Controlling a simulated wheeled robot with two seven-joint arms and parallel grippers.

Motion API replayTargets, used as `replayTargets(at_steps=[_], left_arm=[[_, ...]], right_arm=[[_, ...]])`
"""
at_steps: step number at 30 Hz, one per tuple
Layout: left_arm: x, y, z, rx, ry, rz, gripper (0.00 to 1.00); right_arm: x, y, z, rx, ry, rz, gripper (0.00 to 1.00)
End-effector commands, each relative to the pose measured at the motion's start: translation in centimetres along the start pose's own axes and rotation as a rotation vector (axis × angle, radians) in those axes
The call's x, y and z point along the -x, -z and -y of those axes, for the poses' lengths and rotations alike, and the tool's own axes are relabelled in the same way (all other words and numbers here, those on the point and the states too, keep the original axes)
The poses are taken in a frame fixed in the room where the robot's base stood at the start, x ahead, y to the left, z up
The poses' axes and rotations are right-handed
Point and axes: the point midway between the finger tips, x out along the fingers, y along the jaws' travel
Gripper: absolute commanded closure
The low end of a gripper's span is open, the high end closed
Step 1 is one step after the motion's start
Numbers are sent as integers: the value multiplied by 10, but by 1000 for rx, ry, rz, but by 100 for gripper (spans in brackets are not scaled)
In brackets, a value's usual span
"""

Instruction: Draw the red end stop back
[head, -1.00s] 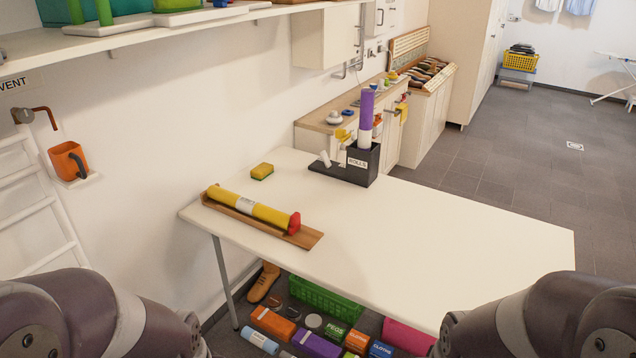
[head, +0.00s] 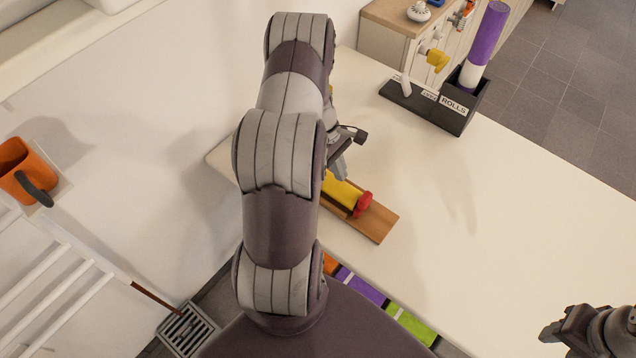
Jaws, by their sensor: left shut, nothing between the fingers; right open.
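The red end stop (head: 363,204) sits at the near right end of the yellow roll (head: 342,190). The roll lies on a wooden board (head: 376,222) on the white table. My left arm hides most of the roll and the board's far part. My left gripper (head: 341,170) is shut and empty, pointing down just above the roll, a little behind the red end stop. Whether it touches the roll I cannot tell. My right gripper (head: 549,333) is open and empty at the lower right, away from the board.
A black holder labelled ROLLS (head: 452,108) with an upright purple and white roll (head: 484,40) stands at the table's back edge. An orange mug (head: 25,172) sits on a small wall shelf at the left. The table's right half is clear.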

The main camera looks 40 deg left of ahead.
Motion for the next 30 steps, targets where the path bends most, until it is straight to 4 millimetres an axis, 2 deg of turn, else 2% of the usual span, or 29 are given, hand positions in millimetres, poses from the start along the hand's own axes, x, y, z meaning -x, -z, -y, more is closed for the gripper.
replayTargets(at_steps=[2, 6, 10, 24, 26, 30], left_arm=[[-15, -1, 1, 0, 3, 1, 100], [-21, -22, 0, -3, 1, -1, 100], [-27, -33, 0, -4, 0, -1, 100], [-32, -41, -1, -4, -1, -2, 100], [-35, -48, -1, -7, -1, -1, 100], [-47, -78, -1, -9, 1, -1, 100]], right_arm=[[3, 0, 0, 0, 0, 0, 57], [13, 1, 0, 0, 0, 0, 57], [16, 2, 0, 0, 0, 0, 57], [16, 2, 0, 0, 0, 0, 57], [16, 2, 0, 0, 0, 0, 57], [14, 1, 0, 0, 0, 0, 57]])
